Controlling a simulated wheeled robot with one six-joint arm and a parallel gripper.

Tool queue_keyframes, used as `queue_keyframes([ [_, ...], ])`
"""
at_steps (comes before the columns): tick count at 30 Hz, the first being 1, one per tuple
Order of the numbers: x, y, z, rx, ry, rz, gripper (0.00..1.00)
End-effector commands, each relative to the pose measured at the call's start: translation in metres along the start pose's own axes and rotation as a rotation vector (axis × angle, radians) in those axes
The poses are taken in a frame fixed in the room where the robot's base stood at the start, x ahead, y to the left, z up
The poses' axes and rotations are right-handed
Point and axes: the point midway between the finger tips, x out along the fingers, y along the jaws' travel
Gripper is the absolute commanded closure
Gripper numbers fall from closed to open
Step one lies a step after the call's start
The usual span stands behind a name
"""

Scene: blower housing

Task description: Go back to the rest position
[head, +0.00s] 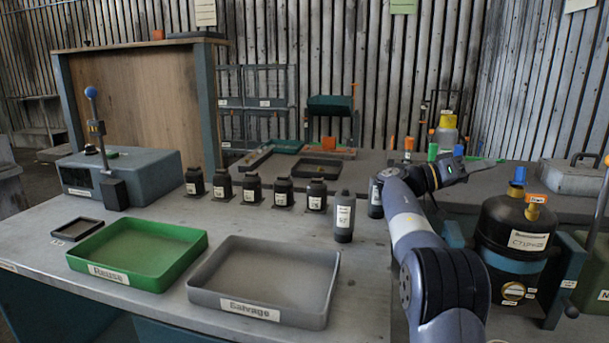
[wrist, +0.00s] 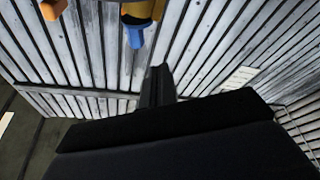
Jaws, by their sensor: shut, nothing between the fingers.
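My gripper (head: 484,165) is at the end of my raised arm, right of the middle in the head view, above the bench's back part. It is shut with nothing between its fingers. In the wrist view the dark gripper (wrist: 158,80) points toward the corrugated wall. It appears clear of the things around it, though its exact gap to them cannot be told. My wrist and forearm partly hide a dark labelled container (head: 375,200).
A green Reuse tray (head: 190,232) and a grey Salvage tray (head: 330,300) lie on the bench. Several black bottles (head: 252,188) stand in a row behind them. A black tank (head: 512,240) with blue and orange fittings stands right of my arm. A lever press (head: 150,180) is at left.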

Motion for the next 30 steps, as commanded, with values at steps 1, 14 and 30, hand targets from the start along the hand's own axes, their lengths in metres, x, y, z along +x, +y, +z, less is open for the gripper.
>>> queue_keyframes([
  [1, 0.003, 0.0, -0.005, -0.028, -0.002, -0.008, 1.0],
  [14, 0.014, -0.015, -0.01, -0.258, -0.008, -0.079, 1.0],
  [30, 0.025, -0.031, -0.011, -0.543, -0.012, -0.171, 1.0],
])
